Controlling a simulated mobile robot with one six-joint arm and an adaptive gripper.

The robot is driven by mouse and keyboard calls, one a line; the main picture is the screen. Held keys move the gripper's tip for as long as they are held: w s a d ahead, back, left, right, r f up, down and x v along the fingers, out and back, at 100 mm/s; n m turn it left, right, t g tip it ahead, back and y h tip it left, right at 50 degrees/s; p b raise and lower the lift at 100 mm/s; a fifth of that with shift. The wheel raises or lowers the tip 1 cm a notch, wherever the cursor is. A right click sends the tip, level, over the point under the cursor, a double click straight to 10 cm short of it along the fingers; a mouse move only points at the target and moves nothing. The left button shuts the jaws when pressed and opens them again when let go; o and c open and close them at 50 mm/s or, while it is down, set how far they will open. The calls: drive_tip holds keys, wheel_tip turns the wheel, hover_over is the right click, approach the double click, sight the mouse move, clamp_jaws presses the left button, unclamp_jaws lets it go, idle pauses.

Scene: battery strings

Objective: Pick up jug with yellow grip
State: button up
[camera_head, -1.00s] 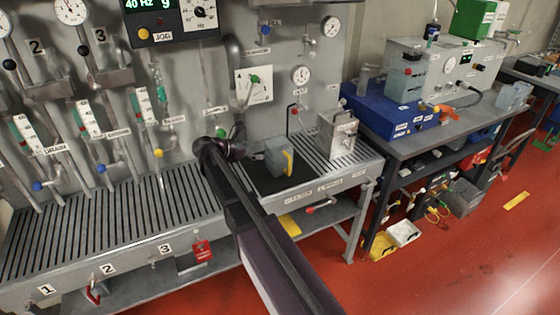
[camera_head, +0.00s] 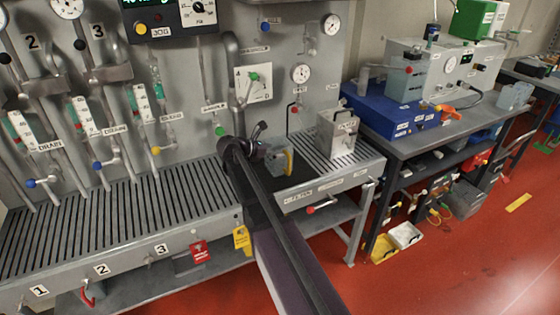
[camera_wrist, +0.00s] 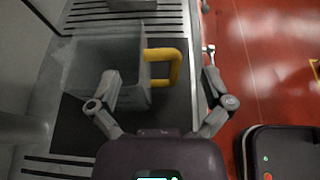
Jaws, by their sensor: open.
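The jug (camera_head: 271,163) is a grey container with a yellow grip (camera_head: 289,160). It stands on a dark mat on the slatted bench, and my arm hides part of it in the head view. In the wrist view the jug (camera_wrist: 105,62) lies ahead and to the left, with its yellow grip (camera_wrist: 174,66) on its right side. My gripper (camera_wrist: 162,85) is open, with its fingers spread either side of the grip in that view. The left finger overlaps the jug's body in the picture; I cannot tell whether it touches. In the head view my gripper (camera_head: 262,134) is beside the jug.
A grey metal can (camera_head: 338,132) stands on the bench right of the jug. The wall behind carries pipes, valves and gauges (camera_head: 301,73). A blue case (camera_head: 390,110) sits on the right table. The slatted bench (camera_head: 120,210) is clear at left.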

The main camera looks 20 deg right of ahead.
sight(287, 152)
drive_tip(key=shift+f+b+x, duration=0.25)
drive_tip(key=shift+b+x, duration=0.75)
drive_tip(key=shift+x, duration=0.85)
drive_tip(key=shift+d+f, duration=0.2)
drive_tip(key=shift+d, duration=0.4)
drive_tip(key=c, duration=1.3)
drive_tip(key=shift+r, duration=0.25)
